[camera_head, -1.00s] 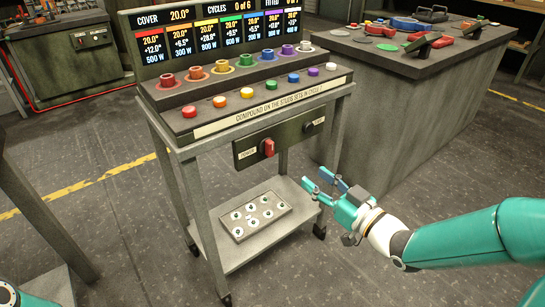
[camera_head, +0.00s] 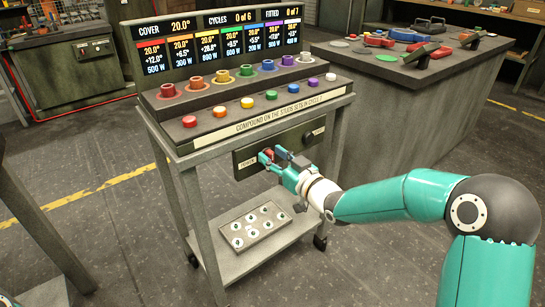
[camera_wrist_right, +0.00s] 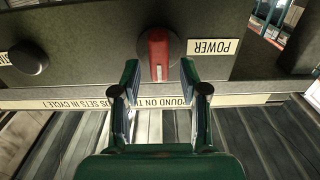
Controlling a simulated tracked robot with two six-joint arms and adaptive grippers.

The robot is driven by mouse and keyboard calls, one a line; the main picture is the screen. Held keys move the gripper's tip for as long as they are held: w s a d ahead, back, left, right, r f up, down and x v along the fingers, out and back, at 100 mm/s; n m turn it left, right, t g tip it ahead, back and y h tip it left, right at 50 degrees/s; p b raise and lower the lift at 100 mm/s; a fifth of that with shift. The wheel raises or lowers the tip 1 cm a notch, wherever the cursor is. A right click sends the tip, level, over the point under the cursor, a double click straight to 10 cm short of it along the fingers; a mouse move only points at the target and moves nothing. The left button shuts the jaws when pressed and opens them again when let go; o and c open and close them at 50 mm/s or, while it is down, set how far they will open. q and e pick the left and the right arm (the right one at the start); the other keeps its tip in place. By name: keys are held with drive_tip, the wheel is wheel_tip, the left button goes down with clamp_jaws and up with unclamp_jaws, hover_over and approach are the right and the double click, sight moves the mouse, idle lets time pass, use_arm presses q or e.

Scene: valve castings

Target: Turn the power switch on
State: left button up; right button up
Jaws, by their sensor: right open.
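The power switch is a red lever knob on a dark round base. In the right wrist view the red switch (camera_wrist_right: 158,55) sits beside a POWER label (camera_wrist_right: 213,47), just beyond and between my fingertips. In the head view the switch (camera_head: 268,153) is partly hidden by my right gripper (camera_head: 273,156). My right gripper is open, its two fingers (camera_wrist_right: 160,75) on either side of the line to the switch. I cannot tell whether the fingers touch it. My left gripper is not in view.
A black knob (camera_wrist_right: 28,58) is on the same panel (camera_head: 239,165). Above are several coloured buttons (camera_head: 247,103) and a display (camera_head: 220,45). A plate with several round pieces (camera_head: 235,241) lies on the cart's lower shelf (camera_head: 231,270). A workbench (camera_head: 385,110) stands behind, at right.

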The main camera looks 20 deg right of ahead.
drive_tip(key=shift+w+a, duration=0.1)
drive_tip(key=shift+w, duration=0.05)
drive_tip(key=shift+c, duration=0.2)
clamp_jaws()
drive_tip(key=shift+a, duration=0.1)
